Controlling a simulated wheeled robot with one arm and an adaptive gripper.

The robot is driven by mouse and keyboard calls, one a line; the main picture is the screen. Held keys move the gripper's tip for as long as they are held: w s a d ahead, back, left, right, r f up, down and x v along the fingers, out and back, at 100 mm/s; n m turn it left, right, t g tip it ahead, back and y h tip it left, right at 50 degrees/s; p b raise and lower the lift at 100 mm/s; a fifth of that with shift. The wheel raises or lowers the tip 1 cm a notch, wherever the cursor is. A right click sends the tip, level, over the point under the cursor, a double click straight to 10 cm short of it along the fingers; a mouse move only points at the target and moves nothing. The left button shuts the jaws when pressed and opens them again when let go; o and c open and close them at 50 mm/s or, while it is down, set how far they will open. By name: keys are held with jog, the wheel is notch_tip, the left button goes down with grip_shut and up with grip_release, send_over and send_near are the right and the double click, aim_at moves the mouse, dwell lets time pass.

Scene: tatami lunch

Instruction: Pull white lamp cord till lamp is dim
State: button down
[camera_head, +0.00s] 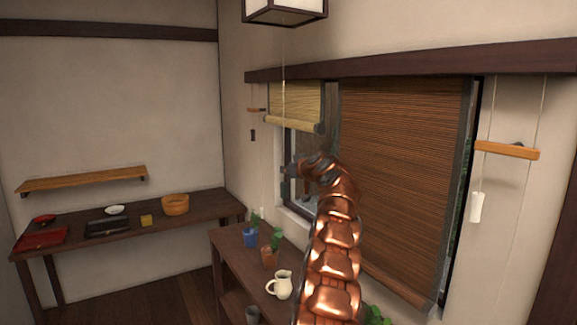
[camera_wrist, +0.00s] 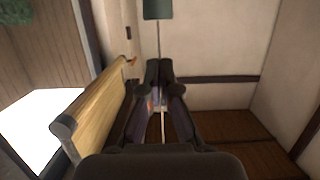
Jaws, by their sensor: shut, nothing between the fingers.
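The lamp (camera_head: 285,12) is a dark-framed box with pale panels at the top of the head view, cut off by the edge. How brightly it glows is hard to judge. A thin pale cord (camera_head: 284,62) hangs from it toward my gripper (camera_head: 290,170), beside the window. The wrist view seems upside down.
A rolled yellow blind (camera_head: 297,100) is close to my gripper; its bottom roll (camera_wrist: 88,98) fills the left of the wrist view. A brown blind (camera_head: 400,170) covers the window's right part. A shelf (camera_head: 228,236) below holds potted plants and a white jug (camera_head: 280,285).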

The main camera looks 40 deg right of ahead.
aim_at(285, 190)
jog(key=shift+f, duration=1.65)
jog(key=shift+f, duration=0.1)
notch_tip(285, 190, down, 4)
jog(key=b, duration=0.4)
jog(key=shift+f+b, duration=0.1)
jog(key=shift+b, duration=0.3)
notch_tip(285, 190, up, 5)
jog(key=p, duration=0.3)
jog(key=b+v, duration=0.6)
jog(key=v, duration=0.4)
jog(key=shift+f, duration=0.25)
